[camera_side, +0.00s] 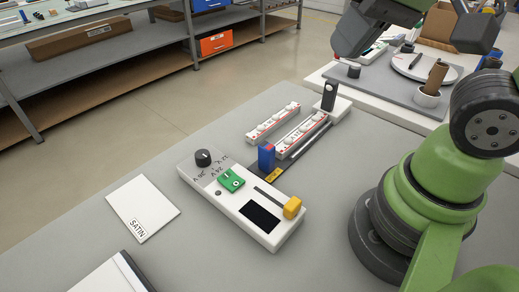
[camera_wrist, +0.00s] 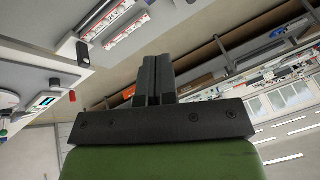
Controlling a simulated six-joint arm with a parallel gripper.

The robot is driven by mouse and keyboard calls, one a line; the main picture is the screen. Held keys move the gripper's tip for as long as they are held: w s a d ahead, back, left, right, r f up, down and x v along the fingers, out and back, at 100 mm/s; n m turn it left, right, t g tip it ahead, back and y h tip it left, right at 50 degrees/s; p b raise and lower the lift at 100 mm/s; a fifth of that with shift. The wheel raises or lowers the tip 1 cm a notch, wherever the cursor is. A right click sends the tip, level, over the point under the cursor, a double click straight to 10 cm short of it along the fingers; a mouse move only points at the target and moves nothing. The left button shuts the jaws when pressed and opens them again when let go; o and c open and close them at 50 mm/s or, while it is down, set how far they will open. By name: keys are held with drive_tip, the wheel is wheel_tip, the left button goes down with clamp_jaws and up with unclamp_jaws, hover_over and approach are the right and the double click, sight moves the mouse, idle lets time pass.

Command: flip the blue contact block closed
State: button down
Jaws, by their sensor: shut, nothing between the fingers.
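The blue contact block (camera_side: 266,157) stands upright in the side view, at the near end of the strip fixtures and just behind the white control box (camera_side: 228,206). It has a reddish patch along its top edge. I cannot make it out in the wrist view. My gripper (camera_wrist: 156,60) shows in the wrist view with its two dark fingers pressed together and nothing between them. The fingertips cannot be made out there.
Two white strips (camera_side: 273,121) with red lines lie behind the block. The control box carries a black knob (camera_side: 204,158), green switch (camera_side: 231,180), dark screen (camera_side: 260,216) and yellow slider (camera_side: 292,207). A SATIN card (camera_side: 143,207) lies left. A plate (camera_side: 424,67) stands back right.

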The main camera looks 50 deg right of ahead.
sight(270, 144)
drive_tip(key=w+a+f+n+h, duration=0.1)
drive_tip(key=w+a+f+h, duration=0.2)
drive_tip(key=a+f, duration=0.3)
drive_tip(key=w+a+f+n+h, duration=0.2)
drive_tip(key=w+a+f+h, duration=0.2)
drive_tip(key=f, duration=0.6)
drive_tip(key=shift+w+a, duration=0.6)
drive_tip(key=shift+a, duration=0.3)
drive_tip(key=x, duration=1)
drive_tip(key=shift+s+d+f, duration=0.15)
drive_tip(key=shift+d, duration=1.9)
drive_tip(key=shift+d, duration=1.85)
